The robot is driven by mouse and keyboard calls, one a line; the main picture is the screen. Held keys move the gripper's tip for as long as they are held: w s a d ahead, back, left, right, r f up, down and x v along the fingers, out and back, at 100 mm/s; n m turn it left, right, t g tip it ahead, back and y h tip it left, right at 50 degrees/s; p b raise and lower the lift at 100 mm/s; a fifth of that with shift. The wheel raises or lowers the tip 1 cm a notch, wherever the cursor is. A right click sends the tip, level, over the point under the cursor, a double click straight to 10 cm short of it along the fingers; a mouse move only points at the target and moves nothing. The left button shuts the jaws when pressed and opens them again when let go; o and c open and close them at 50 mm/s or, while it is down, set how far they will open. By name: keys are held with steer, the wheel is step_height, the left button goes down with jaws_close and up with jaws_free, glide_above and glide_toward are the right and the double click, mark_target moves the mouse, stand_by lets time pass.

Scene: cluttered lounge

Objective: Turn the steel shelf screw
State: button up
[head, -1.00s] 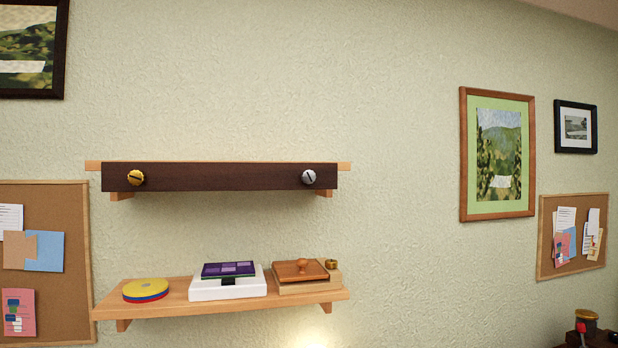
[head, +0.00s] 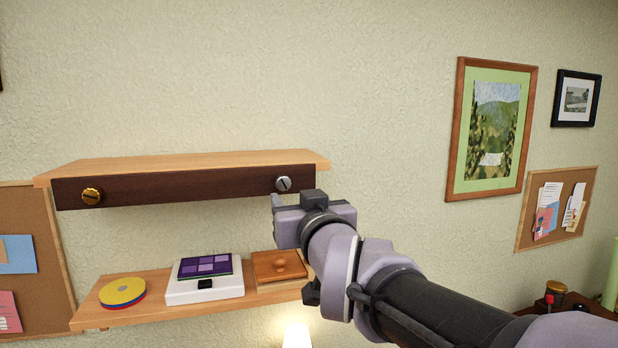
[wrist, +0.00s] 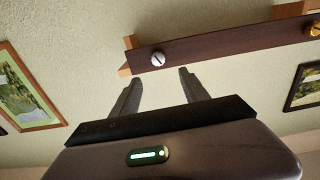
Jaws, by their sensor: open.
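The steel shelf screw (head: 283,184) is a silver slotted knob at the right end of the dark front board of the upper shelf. It also shows in the wrist view (wrist: 157,59), above and between the two fingers. A brass screw (head: 91,196) sits at the board's left end. My gripper (head: 277,200) is just below the steel screw in the head view, and its fingers are hard to make out there. In the wrist view the gripper (wrist: 157,80) is open and empty, its fingers apart and pointing toward the board. The screw appears beyond the fingertips, apart from them.
The upper shelf (head: 190,165) has a bare top. The lower shelf (head: 90,318) holds coloured discs (head: 122,292), a white box with a purple grid (head: 205,280) and a wooden block (head: 278,267). Wall to the right is clear up to a framed picture (head: 456,150).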

mark_target(283, 182)
steer(key=p+x, duration=0.2)
steer(key=x, duration=1)
steer(key=shift+d+f, duration=0.1)
steer(key=shift+d, duration=0.05)
jaws_close()
